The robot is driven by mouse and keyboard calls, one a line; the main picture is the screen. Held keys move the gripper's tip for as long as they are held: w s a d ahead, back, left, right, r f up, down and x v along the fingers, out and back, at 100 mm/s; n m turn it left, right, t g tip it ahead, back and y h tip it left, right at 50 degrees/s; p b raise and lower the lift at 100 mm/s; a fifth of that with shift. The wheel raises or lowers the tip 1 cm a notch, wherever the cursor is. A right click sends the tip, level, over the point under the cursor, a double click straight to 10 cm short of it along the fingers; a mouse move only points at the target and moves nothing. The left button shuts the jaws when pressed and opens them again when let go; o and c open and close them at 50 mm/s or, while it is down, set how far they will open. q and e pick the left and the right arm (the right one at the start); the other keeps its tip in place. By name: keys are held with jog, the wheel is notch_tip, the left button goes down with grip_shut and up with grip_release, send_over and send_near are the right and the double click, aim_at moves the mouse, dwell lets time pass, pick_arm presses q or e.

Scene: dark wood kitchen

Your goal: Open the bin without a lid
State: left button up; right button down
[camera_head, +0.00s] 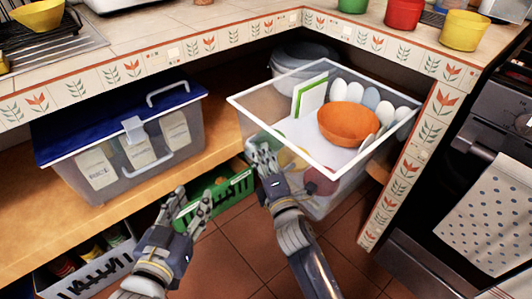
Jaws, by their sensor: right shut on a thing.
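The clear bin without a lid (243,108) has a white rim. It juts out from the shelf under the counter corner, over the floor. It holds an orange bowl (348,125), several white rounded pieces and a green-edged white item. My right gripper (262,155) is shut on the front left wall of this bin, just below the rim; its exact grasp is partly hidden. My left gripper (190,208) is apart from the bin, lower and to the left, with its fingers spread and empty, in front of a green crate.
A clear bin with a blue lid (70,130) stands on the wooden shelf (222,135) at left. A green crate (238,184) and a white crate (100,275) sit below. The oven (425,255) with a hanging towel (490,208) is at right. Tiled floor (235,265) is clear in front.

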dwell(0.3)
jog(key=c, duration=1.9)
grip_release()
jog(key=shift+s, duration=0.1)
jog(key=v, duration=1.2)
jog(key=shift+f, duration=0.15)
